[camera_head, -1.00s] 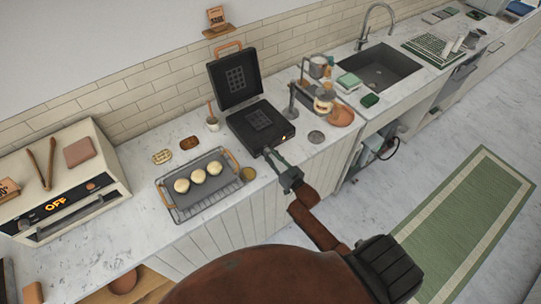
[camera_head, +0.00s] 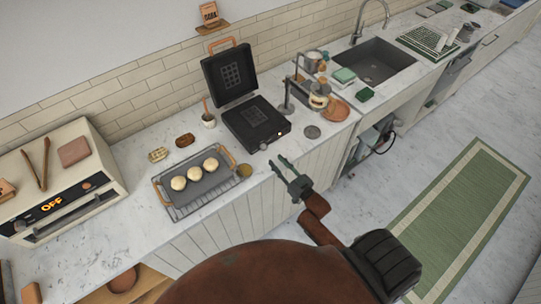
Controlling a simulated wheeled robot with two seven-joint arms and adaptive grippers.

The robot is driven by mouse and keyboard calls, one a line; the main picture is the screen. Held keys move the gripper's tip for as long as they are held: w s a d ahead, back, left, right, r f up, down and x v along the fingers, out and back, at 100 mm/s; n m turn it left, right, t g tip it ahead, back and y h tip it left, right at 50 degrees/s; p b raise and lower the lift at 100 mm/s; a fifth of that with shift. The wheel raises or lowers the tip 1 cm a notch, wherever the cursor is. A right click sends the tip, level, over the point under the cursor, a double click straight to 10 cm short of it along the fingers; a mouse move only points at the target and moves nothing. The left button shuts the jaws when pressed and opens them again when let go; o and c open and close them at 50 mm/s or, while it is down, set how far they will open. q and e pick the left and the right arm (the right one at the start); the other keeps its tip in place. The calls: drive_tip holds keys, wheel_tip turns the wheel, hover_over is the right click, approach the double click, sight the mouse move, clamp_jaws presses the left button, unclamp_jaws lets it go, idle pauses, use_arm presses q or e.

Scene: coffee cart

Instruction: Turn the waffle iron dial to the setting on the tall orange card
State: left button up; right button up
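The black waffle iron (camera_head: 256,122) stands on the counter with its lid (camera_head: 230,75) raised. My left gripper is not in view.
A tray with three dough balls (camera_head: 179,183) lies left of the waffle iron. An oven (camera_head: 60,180) showing OFF is at the left.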

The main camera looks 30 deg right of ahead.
drive_tip(key=s, duration=0.4)
drive_tip(key=shift+s+d+f, duration=0.15)
drive_tip(key=shift+d, duration=0.1)
drive_tip(key=shift+a, duration=0.1)
